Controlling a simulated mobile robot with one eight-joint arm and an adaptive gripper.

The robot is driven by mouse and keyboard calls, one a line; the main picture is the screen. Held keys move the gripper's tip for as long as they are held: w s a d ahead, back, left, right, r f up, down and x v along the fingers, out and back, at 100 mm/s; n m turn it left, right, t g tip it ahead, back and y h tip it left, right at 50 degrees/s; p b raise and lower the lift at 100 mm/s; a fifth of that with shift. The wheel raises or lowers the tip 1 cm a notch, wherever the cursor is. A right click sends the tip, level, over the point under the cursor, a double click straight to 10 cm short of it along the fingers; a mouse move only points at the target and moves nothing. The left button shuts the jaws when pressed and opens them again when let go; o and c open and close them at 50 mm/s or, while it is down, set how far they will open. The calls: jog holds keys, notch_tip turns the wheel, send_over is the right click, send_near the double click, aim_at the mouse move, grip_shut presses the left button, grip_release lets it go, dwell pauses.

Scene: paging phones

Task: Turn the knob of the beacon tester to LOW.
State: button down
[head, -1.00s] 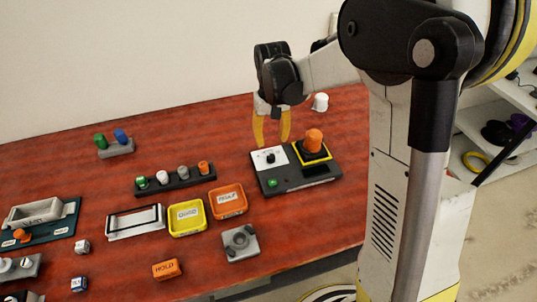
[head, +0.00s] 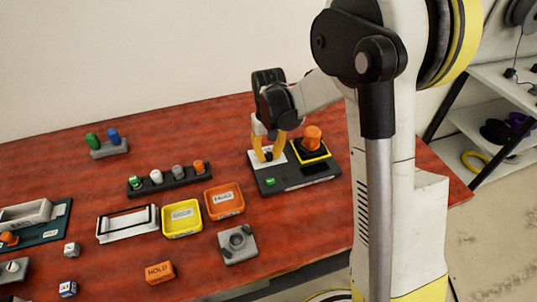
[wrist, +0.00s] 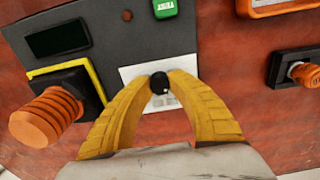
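The beacon tester (head: 290,186) is a dark grey box on the red table. It has a white dial plate (wrist: 128,74), a small black knob (wrist: 159,83), an orange ribbed beacon (head: 313,138) in a yellow-edged black socket, a green button (head: 270,182) and a dark display. My gripper (head: 269,158) reaches down over the white plate. In the wrist view its yellow fingertips (wrist: 160,78) sit on either side of the knob and appear to touch it. The fingers cover much of the plate. The knob's pointer and the plate's labels cannot be read.
Left of the tester stand an orange tray (head: 224,201), a yellow tray (head: 182,218) and a dark rack (head: 169,181) with several coloured pegs. A grey socket block (head: 238,245) and an orange HOLD block (head: 160,272) lie nearer the front edge.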

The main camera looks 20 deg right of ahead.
aim_at(269, 154)
jog(key=shift+m, duration=2.8)
jog(key=c, duration=1.2)
grip_release()
notch_tip(269, 154, up, 12)
